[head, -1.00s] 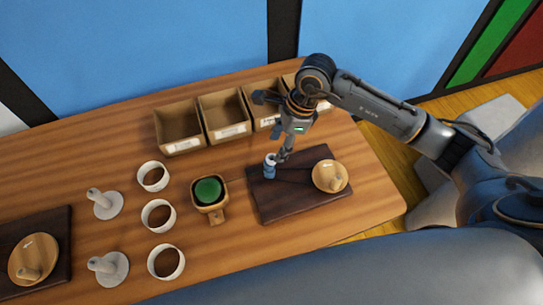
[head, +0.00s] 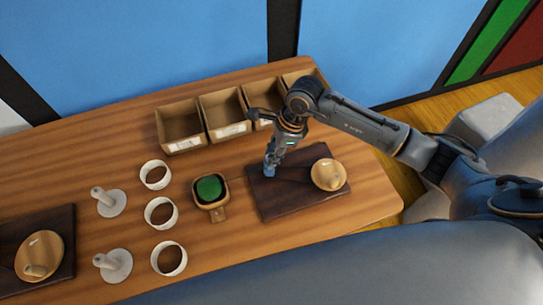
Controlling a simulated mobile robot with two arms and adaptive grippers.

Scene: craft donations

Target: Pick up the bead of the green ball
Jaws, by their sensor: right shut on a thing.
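A green ball (head: 209,188) sits in a square wooden holder (head: 221,213) with a short handle, left of the dark board. My right gripper (head: 271,166) is at the left part of the dark board (head: 290,205), right of the green ball and apart from it. It is shut on a small blue-grey piece (head: 269,172), which it mostly hides. Whether the piece touches the board I cannot tell. No separate bead can be made out. My left gripper is not in view.
A round wooden lid (head: 328,174) lies on the board's right. Open cardboard bins (head: 180,127) line the back. White rings (head: 161,212) and grey pegs on discs (head: 108,201) stand at left. Another dark board (head: 62,222) with a wooden lid (head: 40,255) is far left.

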